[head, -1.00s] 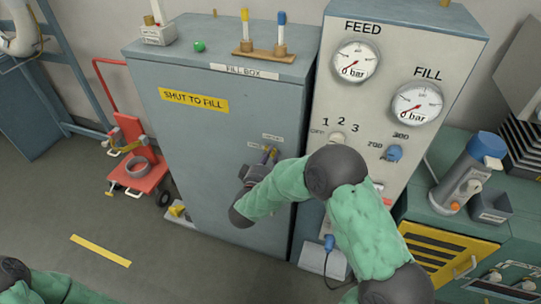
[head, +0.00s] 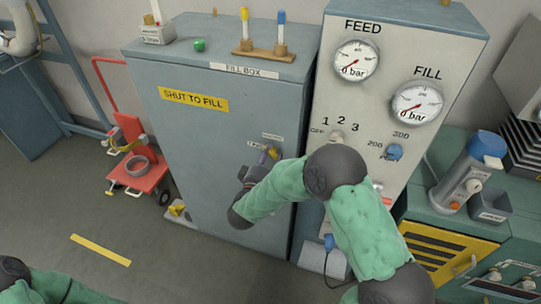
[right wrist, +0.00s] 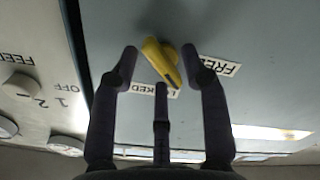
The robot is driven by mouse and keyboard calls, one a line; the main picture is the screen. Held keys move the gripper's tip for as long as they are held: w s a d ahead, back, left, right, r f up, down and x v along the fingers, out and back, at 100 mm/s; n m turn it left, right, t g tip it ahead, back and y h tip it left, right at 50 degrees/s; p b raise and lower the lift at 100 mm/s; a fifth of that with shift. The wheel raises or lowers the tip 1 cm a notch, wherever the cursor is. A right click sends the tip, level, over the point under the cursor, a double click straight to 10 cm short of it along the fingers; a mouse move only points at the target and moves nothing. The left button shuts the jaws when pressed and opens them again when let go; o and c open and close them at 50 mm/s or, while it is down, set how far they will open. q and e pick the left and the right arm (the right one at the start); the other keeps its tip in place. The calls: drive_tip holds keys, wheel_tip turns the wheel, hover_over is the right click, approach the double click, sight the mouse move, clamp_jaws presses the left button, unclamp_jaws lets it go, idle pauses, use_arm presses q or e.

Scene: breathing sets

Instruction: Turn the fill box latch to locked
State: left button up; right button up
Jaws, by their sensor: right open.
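The fill box (head: 215,150) is a grey-blue cabinet with a "FILL BOX" label and a yellow "SHUT TO FILL" sign. Its yellow latch (right wrist: 158,56) shows in the right wrist view, slanting so that its narrow end lies between the "LOCKED" label (right wrist: 150,92) and the "FREE" label (right wrist: 220,66). My right gripper (head: 268,154) is at the box front. In the wrist view its open fingers (right wrist: 160,62) stand on either side of the latch, with a middle finger below it; I cannot tell contact. In the head view the gripper mostly hides the latch. My left gripper is out of view.
The gauge panel (head: 385,100) with FEED and FILL dials and knobs stands right beside the box. Tubes in a wooden rack (head: 262,53) and a green button (head: 200,46) are on the box top. A red trolley (head: 138,165) stands left. The floor in front is clear.

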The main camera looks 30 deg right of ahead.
drive_tip(key=v, duration=1.1)
drive_tip(key=shift+s, duration=0.2)
drive_tip(key=shift+a, duration=0.15)
drive_tip(key=w+a+f+g+y, duration=0.1)
drive_tip(key=a+f+y, duration=0.3)
drive_tip(key=f, duration=0.6)
drive_tip(key=w+a+f+g+y, duration=0.1)
drive_tip(key=w+a+f+y, duration=0.1)
drive_tip(key=f+y, duration=0.65)
drive_tip(key=s+a+f+g+y, duration=0.2)
drive_tip(key=s+a+f+g, duration=0.2)
drive_tip(key=s+f, duration=0.3)
drive_tip(key=s+a+f+m+g+y, duration=0.1)
drive_tip(key=s+a+f+g+y, duration=0.2)
drive_tip(key=s+f, duration=0.5)
drive_tip(key=s+a+g, duration=0.1)
drive_tip(key=s+g, duration=0.1)
drive_tip(key=s, duration=0.3)
drive_tip(key=shift+f, duration=0.25)
drive_tip(key=shift+w+a, duration=0.1)
